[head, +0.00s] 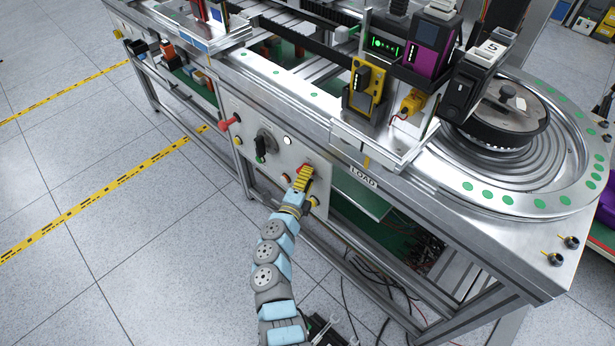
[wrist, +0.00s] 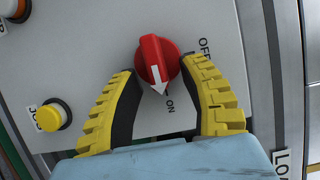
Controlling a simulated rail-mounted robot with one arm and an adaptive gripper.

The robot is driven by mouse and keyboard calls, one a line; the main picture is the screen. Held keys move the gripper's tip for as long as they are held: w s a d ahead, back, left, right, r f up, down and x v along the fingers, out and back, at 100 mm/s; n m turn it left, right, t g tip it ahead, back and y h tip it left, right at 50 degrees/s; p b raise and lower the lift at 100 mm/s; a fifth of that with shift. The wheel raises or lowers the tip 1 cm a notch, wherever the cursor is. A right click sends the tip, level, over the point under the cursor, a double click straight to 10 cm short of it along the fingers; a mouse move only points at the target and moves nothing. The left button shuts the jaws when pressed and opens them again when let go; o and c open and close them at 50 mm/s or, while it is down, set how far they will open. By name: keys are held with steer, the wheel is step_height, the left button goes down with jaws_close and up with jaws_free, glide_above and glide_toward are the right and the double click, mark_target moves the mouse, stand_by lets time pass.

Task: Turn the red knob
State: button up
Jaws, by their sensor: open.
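The red knob (wrist: 151,52) is on a grey panel (wrist: 85,30) in the wrist view. It is round with a raised grip and a white arrow. The arrow points down in the picture, close to the ON label; the OFF label is at the upper right. My gripper (wrist: 158,66) has its yellow fingers open, one on each side of the knob. The right fingertip is very near or touching the knob; I cannot tell which. In the head view my gripper (head: 303,178) is at the panel's lower right and mostly hides the knob.
A yellow button (wrist: 52,115) is left of the fingers. The panel also has a black rotary switch (head: 262,145) and a red handle (head: 228,124). The metal bench edge with a LOAD label (head: 363,177) is to the right. Cables (head: 385,285) hang below.

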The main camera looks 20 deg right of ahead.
steer(key=v, duration=1.2)
stand_by(0.6)
